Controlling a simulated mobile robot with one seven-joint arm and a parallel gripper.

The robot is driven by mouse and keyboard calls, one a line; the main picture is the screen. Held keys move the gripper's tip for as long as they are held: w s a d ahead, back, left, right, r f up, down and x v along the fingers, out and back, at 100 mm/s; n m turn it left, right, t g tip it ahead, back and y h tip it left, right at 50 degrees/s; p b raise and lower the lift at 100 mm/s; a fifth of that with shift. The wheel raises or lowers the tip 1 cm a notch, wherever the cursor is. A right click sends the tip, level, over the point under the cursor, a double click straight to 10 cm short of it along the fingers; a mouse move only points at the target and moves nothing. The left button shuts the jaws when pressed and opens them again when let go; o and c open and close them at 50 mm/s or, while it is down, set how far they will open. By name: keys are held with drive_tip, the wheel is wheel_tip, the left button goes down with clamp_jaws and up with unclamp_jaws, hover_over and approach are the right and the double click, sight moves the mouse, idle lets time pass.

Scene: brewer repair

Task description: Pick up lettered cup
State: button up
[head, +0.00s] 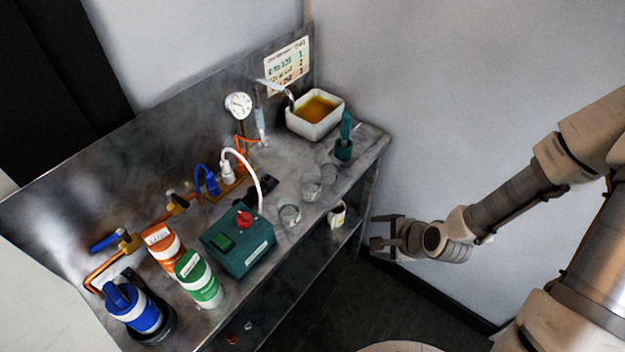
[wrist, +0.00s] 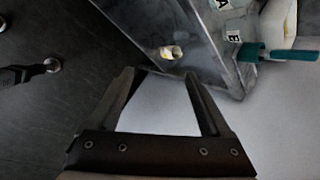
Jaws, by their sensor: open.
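A small pale cup (head: 337,215) with dark marks on its side is at the counter's right front edge in the head view, apparently on the level below the top. I cannot read the marks. A small pale cup with a yellowish inside (wrist: 171,52) shows beyond my fingers in the wrist view. Clear glass cups (head: 289,215) stand on the counter top. Pale tags with letters (wrist: 234,36) show at upper right in the wrist view; what they are on is unclear. My gripper (head: 376,231) is open and empty, right of the counter and apart from the cups. Its fingers (wrist: 160,76) frame bare wall.
The metal counter (head: 360,150) holds a white basin of amber liquid (head: 316,110), a teal-handled tool (head: 344,140), a green box with a red knob (head: 238,240), and several canisters (head: 198,278). The wall lies close behind my gripper.

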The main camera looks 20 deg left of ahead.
drive_tip(key=a+m+t+y, duration=0.1)
drive_tip(key=a+m+y, duration=0.1)
drive_tip(key=a+m, duration=0.3)
drive_tip(key=m+t+y+b, duration=0.2)
drive_tip(key=m+t+b, duration=0.2)
drive_tip(key=m+b, duration=0.45)
approach(314, 191)
drive_tip(key=b+x, duration=0.2)
drive_tip(key=x, duration=0.5)
drive_tip(key=shift+x, duration=3)
drive_tip(key=shift+d, duration=0.1)
drive_tip(key=shift+c, duration=0.2)
drive_tip(key=c, duration=1.1)
drive_tip(key=shift+c, duration=0.2)
